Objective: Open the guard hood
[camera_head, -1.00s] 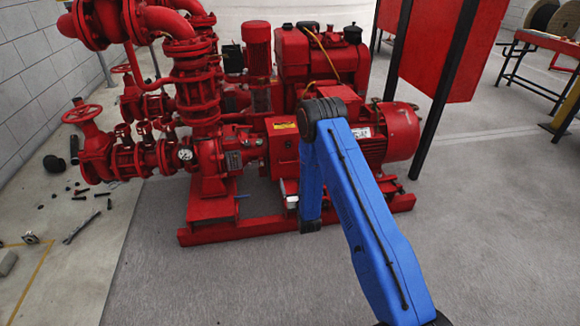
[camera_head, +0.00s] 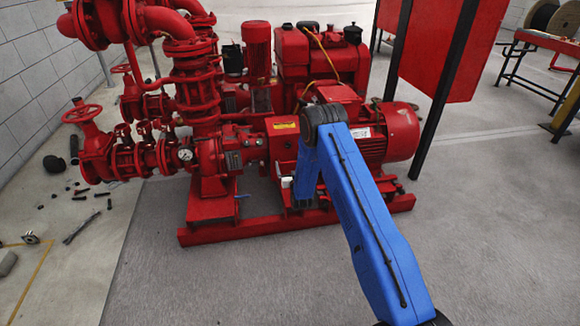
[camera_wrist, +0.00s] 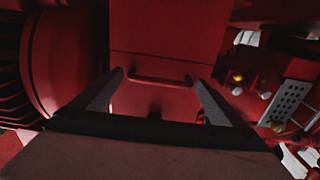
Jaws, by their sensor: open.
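The guard hood (camera_head: 284,147) is a red box with a yellow label on the pumpset, left of my blue arm's elbow in the head view. In the wrist view the hood (camera_wrist: 160,30) is a flat red panel with a thin red bar handle (camera_wrist: 160,80) across its lower part. My gripper (camera_wrist: 160,76) is open, with one finger on each side of the handle and the handle between the tips. I cannot tell whether the fingers touch it. In the head view my gripper (camera_head: 284,181) is small and partly hidden low at the hood's front.
A red motor (camera_head: 395,135) stands right of the hood, and the pump and pipes (camera_head: 212,160) stand left. The red base frame (camera_head: 215,234) runs along the floor below. Loose tools and parts (camera_head: 80,228) lie on the left floor. The floor in front is clear.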

